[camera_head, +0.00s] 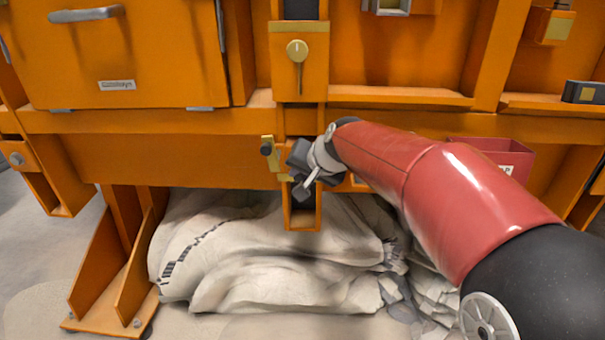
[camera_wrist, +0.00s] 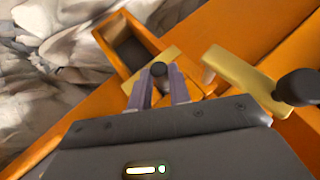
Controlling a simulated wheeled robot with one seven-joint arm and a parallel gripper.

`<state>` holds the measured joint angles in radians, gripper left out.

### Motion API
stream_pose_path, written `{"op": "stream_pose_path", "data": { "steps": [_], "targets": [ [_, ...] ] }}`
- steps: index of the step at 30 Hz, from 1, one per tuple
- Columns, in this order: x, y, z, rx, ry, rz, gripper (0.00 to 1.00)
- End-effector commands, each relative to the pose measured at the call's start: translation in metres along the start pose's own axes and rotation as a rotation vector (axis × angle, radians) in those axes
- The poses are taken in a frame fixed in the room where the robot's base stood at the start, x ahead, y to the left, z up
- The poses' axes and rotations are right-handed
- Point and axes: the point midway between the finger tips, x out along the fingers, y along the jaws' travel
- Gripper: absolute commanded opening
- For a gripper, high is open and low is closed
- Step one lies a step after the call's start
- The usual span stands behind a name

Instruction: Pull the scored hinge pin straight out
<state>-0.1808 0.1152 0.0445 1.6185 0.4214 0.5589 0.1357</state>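My gripper (camera_wrist: 160,82) has its two fingers close together around a dark round-headed pin (camera_wrist: 159,69). The pin fills the narrow gap at the fingertips, and the fingers look shut on it. It stands by a brass-coloured block (camera_wrist: 165,58) on the orange frame. Score marks are too small to tell. In the head view my gripper (camera_head: 303,165) is at the orange frame's lower middle and hides this pin. A second dark knob (camera_wrist: 297,87) sits on another brass block (camera_wrist: 243,80), to the right; it also shows in the head view (camera_head: 266,149), left of my gripper.
An open orange bracket (camera_head: 303,222) hangs just below my gripper. Pale sacks (camera_head: 265,260) lie under the orange beam (camera_head: 160,122). A latch box (camera_head: 298,52) is above, and a red bin (camera_head: 515,155) stands behind my arm at the right.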

Motion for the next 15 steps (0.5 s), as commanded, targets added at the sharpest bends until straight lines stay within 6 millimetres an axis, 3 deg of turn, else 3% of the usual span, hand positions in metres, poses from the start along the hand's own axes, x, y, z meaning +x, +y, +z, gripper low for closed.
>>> {"op": "stream_pose_path", "data": {
  "steps": [3,15],
  "targets": [
    [-0.0001,0.0001,0.0000,0.000,0.000,0.000,0.00],
    [-0.0041,0.0000,0.0058,-0.002,0.002,-0.001,0.00]
  ]
}}
